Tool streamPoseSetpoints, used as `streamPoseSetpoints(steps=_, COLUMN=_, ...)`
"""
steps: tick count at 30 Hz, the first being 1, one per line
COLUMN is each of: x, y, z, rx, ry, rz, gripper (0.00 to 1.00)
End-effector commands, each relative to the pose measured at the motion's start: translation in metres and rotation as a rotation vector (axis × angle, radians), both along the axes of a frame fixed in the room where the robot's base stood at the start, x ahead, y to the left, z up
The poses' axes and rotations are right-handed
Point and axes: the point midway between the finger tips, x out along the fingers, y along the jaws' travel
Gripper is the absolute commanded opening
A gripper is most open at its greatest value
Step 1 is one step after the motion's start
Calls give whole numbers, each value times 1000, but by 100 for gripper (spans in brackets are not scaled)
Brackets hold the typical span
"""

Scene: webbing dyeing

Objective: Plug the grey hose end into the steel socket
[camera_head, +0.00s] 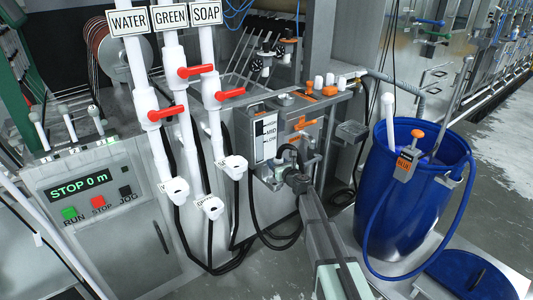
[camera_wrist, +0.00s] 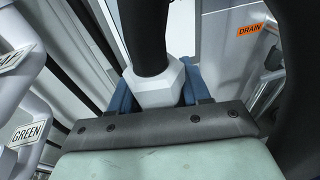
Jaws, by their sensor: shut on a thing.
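In the wrist view, the blue fingers of my gripper (camera_wrist: 159,82) are closed on the pale grey six-sided hose end (camera_wrist: 157,88). A thick black hose (camera_wrist: 147,35) rises from it. In the head view, my gripper (camera_head: 294,178) is at the steel fitting below the grey control panel, and the hose end is mostly hidden there. A steel bracket (camera_head: 268,181), which looks like the socket's mount, is just left of my gripper. The socket's mouth is hidden, so I cannot tell whether the hose end is in it.
White pipes marked WATER, GREEN and SOAP (camera_head: 206,13) with red valve handles stand at the left. Their white lower ends (camera_head: 208,206) have black hoses. A blue barrel (camera_head: 392,213) with a blue hose stands at the right. An orange DRAIN label (camera_wrist: 250,29) shows in the wrist view.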

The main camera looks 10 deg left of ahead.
Motion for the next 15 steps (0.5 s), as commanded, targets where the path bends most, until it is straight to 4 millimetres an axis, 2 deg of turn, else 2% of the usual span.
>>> streamPoseSetpoints(steps=1, x=11, y=-3, z=-14, rx=1, ry=3, rz=2, gripper=2)
streamPoseSetpoints(steps=6, x=33, y=0, z=-46, rx=0, ry=0, rz=36, gripper=2)
streamPoseSetpoints(steps=8, x=39, y=6, z=-48, rx=-1, ry=-2, rz=58, gripper=2)
streamPoseSetpoints(steps=12, x=51, y=16, z=-37, rx=-1, ry=-3, rz=112, gripper=2)
streamPoseSetpoints(steps=15, x=50, y=20, z=-28, rx=-1, ry=-2, rz=154, gripper=2)
